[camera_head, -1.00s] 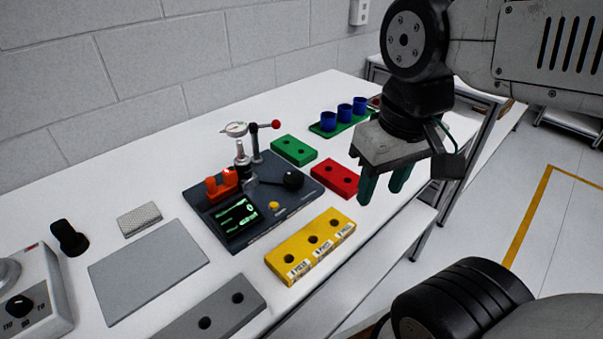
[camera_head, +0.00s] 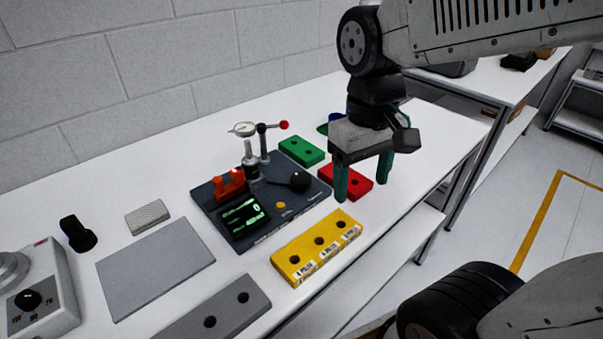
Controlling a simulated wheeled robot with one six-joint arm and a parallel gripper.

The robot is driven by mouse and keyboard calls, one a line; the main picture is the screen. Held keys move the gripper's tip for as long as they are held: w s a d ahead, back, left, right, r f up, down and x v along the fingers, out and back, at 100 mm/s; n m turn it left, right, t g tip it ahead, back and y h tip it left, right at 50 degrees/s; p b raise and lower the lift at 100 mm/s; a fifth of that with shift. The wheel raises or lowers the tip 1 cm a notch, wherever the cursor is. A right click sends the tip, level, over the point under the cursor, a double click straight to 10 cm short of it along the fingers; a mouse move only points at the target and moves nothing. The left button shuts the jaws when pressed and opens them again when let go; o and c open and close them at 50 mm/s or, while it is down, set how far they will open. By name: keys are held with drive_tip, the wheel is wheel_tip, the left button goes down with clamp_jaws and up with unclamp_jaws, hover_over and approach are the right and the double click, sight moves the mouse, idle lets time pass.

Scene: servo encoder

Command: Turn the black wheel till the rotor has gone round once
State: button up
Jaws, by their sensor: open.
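The dark test fixture (camera_head: 312,203) lies on the white table. A round black knob (camera_head: 299,181), which looks like the black wheel, sits toward its right side beside a dark rod. A metal post with a round fitting (camera_head: 250,166) stands behind it; I cannot tell clearly which part is the rotor. A small screen (camera_head: 243,217) with green markings is at the fixture's front left. My gripper (camera_head: 361,192) is open and empty, with green fingers pointing down. It hangs to the right of the knob, apart from it, and partly covers the red block.
A yellow block (camera_head: 297,252) is in front, a green block (camera_head: 302,151) behind, and a red block (camera_head: 358,189) to the right. A grey plate (camera_head: 150,272) lies left.

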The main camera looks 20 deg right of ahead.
sight(301, 178)
drive_tip(key=w+f+n, duration=0.1)
drive_tip(key=w+n, duration=0.2)
drive_tip(key=w, duration=0.3)
drive_tip(key=w+a+f+n, duration=0.1)
drive_tip(key=w+f+n, duration=0.1)
drive_tip(key=w+n, duration=0.2)
drive_tip(key=w+a+f+n, duration=0.1)
drive_tip(key=w+f+n, duration=0.1)
drive_tip(key=w, duration=0.6)
drive_tip(key=shift+w+a+f+n, duration=0.1)
drive_tip(key=shift+w+a+n, duration=0.1)
drive_tip(key=shift+n, duration=0.7)
drive_tip(key=shift+w+n+t, duration=0.2)
drive_tip(key=shift+n+t, duration=0.1)
drive_tip(key=shift+n, duration=0.4)
drive_tip(key=shift+f, duration=0.2)
wheel_tip(301, 178, down, 7)
drive_tip(key=shift+f, duration=0.1)
drive_tip(key=c, duration=1)
